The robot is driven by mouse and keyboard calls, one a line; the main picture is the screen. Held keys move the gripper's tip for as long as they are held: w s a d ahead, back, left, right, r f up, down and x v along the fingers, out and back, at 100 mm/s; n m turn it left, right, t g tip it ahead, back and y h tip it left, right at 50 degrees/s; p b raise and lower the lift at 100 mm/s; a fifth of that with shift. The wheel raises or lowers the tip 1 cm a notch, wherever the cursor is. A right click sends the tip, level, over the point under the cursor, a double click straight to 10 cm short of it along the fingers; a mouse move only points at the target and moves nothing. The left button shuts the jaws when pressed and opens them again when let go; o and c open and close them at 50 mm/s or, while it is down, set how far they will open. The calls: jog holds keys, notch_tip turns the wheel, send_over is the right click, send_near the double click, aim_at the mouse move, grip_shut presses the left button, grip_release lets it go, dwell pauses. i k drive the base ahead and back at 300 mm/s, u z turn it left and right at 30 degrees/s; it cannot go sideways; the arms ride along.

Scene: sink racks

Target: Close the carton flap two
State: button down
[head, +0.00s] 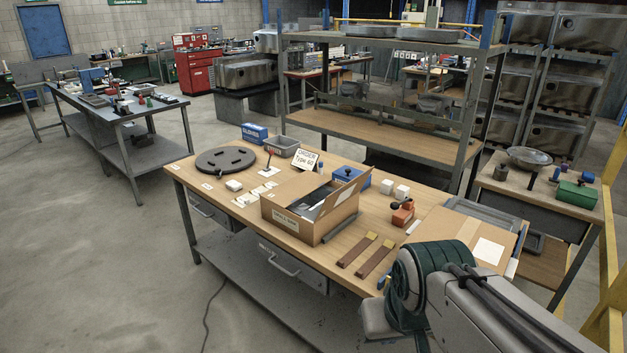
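An open cardboard carton (284,216) with a white label on its front stands near the middle of the wooden workbench. One flap (294,189) stands up slanted at its left. Another flap (343,192) stands up at its right side. Dark and pale contents show partly between them. I cannot tell from the picture which flap is number two. My arm reaches in from the lower right, to the right of the carton and well apart from it. My gripper's fingers do not show.
The workbench (232,216) also holds a dark round plate (225,160), a "Type 60" sign (306,160), a blue box (351,177), an orange tool (402,213) and two brown strips (367,256). A flat cardboard box (447,232) lies at the right. A shelf rack (385,130) stands behind.

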aim_at(336, 199)
jog(key=u, duration=0.1)
jog(key=i, duration=1.05)
jog(key=z, duration=0.4)
